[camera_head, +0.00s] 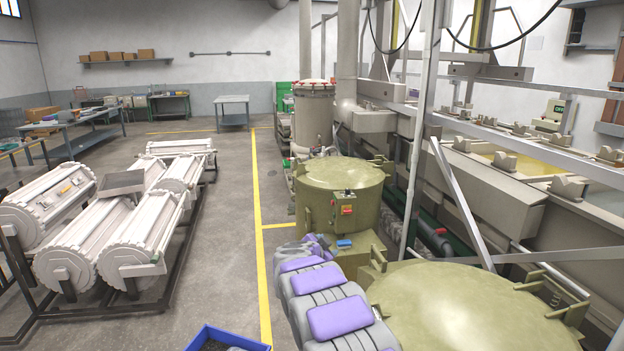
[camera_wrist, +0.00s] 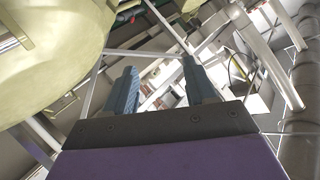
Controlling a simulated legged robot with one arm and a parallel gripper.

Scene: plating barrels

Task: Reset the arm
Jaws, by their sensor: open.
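My arm shows in the head view as grey links with purple pads, running from the bottom centre up toward the olive round drum. In the wrist view my gripper (camera_wrist: 159,68) has two blue-grey fingers standing well apart. Nothing is between the fingers, and only background machinery shows beyond them. In the head view the fingers cannot be made out clearly. The olive drum with a flat lid (camera_head: 343,174) stands just beyond the far end of the arm.
A second olive lid (camera_head: 465,310) lies close at the arm's right. White plating barrels (camera_head: 142,240) rest on a dark rack at left, with a grey tray (camera_head: 121,183) on top. A blue bin (camera_head: 228,340) sits at the bottom. Floor beside the yellow line (camera_head: 258,200) is clear.

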